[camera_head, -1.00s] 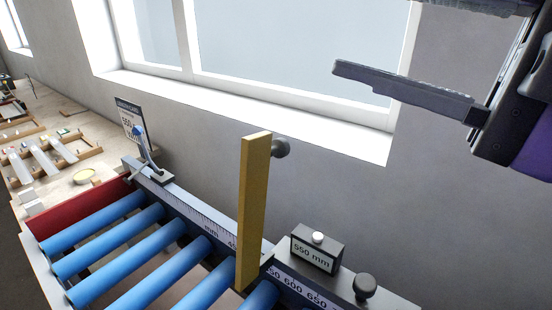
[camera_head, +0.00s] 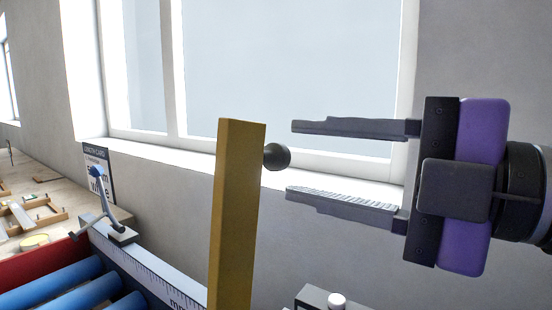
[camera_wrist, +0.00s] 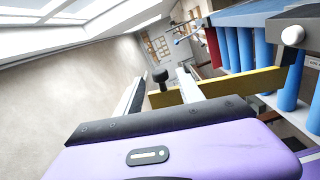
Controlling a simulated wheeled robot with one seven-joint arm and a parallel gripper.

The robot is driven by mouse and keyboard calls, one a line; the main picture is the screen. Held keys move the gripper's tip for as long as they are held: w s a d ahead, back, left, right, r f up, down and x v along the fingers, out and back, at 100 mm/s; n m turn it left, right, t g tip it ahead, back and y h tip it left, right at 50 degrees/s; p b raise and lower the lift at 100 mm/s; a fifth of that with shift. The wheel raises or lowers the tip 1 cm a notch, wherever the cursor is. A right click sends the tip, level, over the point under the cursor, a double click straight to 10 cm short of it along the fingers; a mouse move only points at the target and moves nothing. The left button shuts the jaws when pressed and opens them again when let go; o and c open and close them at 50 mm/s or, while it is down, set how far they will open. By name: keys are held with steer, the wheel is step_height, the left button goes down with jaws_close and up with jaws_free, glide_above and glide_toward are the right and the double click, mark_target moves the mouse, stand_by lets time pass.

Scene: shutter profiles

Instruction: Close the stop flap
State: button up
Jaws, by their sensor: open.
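The stop flap is a yellow bar (camera_head: 236,215) standing upright over the roller conveyor in the head view. A dark round knob (camera_head: 277,157) sits on its right side near the top. My gripper (camera_head: 290,160) is open, to the right of the flap, its two fingers pointing left, one above and one below the knob's height. The fingertips are close to the knob; contact cannot be told. In the wrist view the yellow flap (camera_wrist: 245,83) crosses beyond the fingers, and the knob (camera_wrist: 160,76) shows between the two fingers.
Blue rollers (camera_head: 55,284) and a ruler rail (camera_head: 150,272) lie at lower left. A small lever clamp (camera_head: 103,207) stands on the rail by a sign card (camera_head: 99,175). A box with a white button (camera_head: 336,301) is below my gripper. A wall and window stand behind.

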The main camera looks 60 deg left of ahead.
mark_target(289, 160)
steer(key=shift+x, duration=2.25)
jaws_close()
